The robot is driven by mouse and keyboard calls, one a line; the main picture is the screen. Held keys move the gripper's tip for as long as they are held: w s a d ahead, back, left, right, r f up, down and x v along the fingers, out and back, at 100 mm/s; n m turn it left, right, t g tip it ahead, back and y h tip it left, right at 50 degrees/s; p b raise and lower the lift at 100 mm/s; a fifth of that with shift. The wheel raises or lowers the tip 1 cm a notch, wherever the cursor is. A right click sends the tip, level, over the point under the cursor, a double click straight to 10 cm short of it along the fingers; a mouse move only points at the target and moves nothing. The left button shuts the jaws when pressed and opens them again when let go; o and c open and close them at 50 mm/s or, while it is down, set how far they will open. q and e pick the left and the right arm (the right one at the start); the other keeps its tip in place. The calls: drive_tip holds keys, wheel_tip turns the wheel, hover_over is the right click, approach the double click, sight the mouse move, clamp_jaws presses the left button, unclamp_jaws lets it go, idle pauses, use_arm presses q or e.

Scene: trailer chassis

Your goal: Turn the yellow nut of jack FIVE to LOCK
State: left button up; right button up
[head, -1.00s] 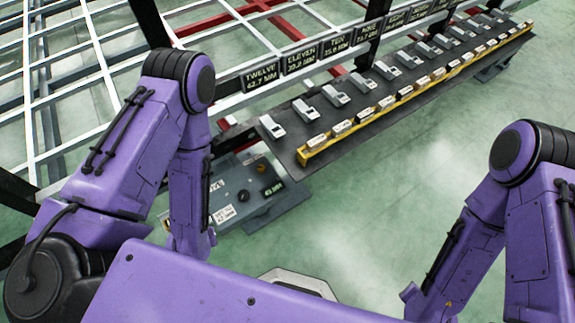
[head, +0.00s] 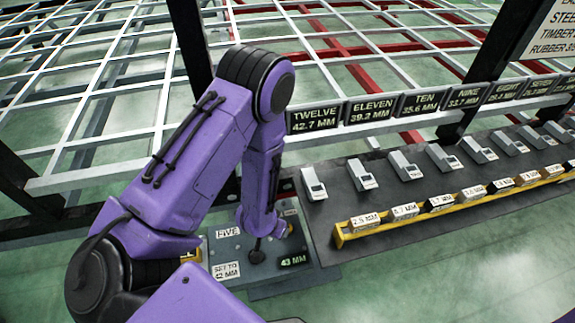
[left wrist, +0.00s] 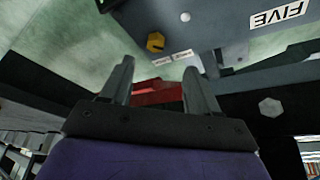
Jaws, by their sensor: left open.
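The jack FIVE panel (head: 225,252) is a grey box with a FIVE label, a "SET TO 42 MM" label, a black knob (head: 256,256) and a "43 MM" display (head: 293,261). Its yellow nut (left wrist: 155,42) shows in the left wrist view beside two small labels too blurred to read. In the head view it shows partly (head: 290,229), right behind my left arm's end. My left gripper (left wrist: 159,64) is open and empty, its fingers apart just short of the nut in the picture; neither touches it visibly. The head view hides these fingers behind the arm. My right gripper is out of view.
A dark shelf (head: 335,206) with several grey clamp-like pieces and a yellow rail (head: 345,238) of labelled blocks stands right of the panel. Black number signs (head: 316,118) hang behind. A white and red chassis frame (head: 110,65) fills the back. Front-right floor is clear.

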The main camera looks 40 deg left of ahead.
use_arm(q)
drive_tip(key=shift+m, duration=0.5)
drive_tip(key=b+x, duration=0.1)
drive_tip(key=x, duration=0.3)
drive_tip(key=w+b+x, duration=0.1)
drive_tip(key=b+x, duration=0.1)
drive_tip(key=x, duration=0.3)
drive_tip(key=w+b+x, duration=0.1)
drive_tip(key=x, duration=0.3)
drive_tip(key=shift+w+d+r+b, duration=0.1)
drive_tip(key=shift+r+b, duration=0.15)
drive_tip(key=shift+b, duration=0.05)
drive_tip(key=c, duration=1.1)
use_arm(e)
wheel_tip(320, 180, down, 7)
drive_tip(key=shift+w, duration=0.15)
